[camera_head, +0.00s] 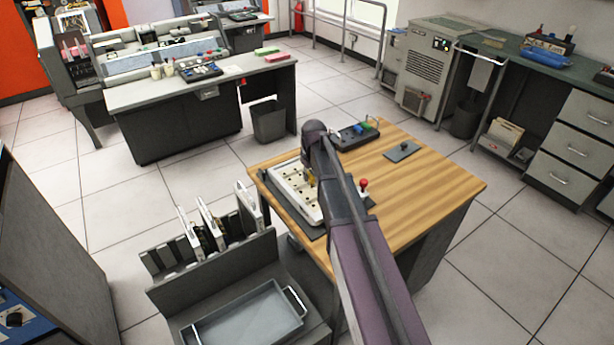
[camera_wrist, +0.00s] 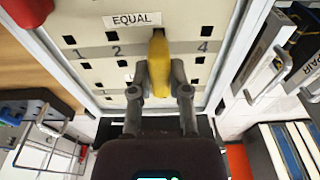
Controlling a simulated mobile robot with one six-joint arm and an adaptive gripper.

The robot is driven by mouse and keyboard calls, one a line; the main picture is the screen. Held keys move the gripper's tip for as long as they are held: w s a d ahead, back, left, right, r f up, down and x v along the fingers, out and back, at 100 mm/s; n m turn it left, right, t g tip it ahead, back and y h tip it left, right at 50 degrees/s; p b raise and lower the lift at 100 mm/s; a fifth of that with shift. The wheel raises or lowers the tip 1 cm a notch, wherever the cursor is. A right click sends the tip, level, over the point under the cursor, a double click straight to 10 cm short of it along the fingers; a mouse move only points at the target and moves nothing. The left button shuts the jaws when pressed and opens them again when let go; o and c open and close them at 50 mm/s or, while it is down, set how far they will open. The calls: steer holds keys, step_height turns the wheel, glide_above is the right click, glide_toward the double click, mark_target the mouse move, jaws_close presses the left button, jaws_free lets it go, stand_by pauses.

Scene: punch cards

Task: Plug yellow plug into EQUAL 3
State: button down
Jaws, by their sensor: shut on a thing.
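The pale plugboard panel (camera_head: 296,192) lies on the wooden table, partly behind my arm. In the wrist view the panel (camera_wrist: 100,77) shows the EQUAL label (camera_wrist: 132,19), square holes and a grey strip numbered 1, 2 and 4. The 3 is hidden behind the yellow plug (camera_wrist: 158,52). My gripper (camera_wrist: 159,74) is shut on this plug, which points up the picture. The plug's tip overlaps the row of holes just below EQUAL, between the columns of 2 and 4. I cannot tell whether the tip is inside a hole. The yellow plug also shows in the head view (camera_head: 310,177).
The wooden table (camera_head: 430,185) also holds a dark box with coloured parts (camera_head: 354,135), a dark plate (camera_head: 402,151) and a red-knobbed lever (camera_head: 363,186). A grey rack (camera_head: 200,270) with upright panels and a tray (camera_head: 250,322) stands in front at left.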

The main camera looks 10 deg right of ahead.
steer(key=shift+f+b, duration=0.65)
steer(key=shift+f, duration=0.05)
stand_by(0.9)
steer(key=shift+s, duration=0.1)
stand_by(0.4)
steer(key=c, duration=0.5)
jaws_free()
steer(key=shift+f, duration=0.15)
steer(key=shift+w, duration=0.2)
steer(key=shift+r, duration=0.25)
step_height(320, 180, up, 9)
steer(key=p, duration=0.9)
steer(key=shift+f, duration=0.1)
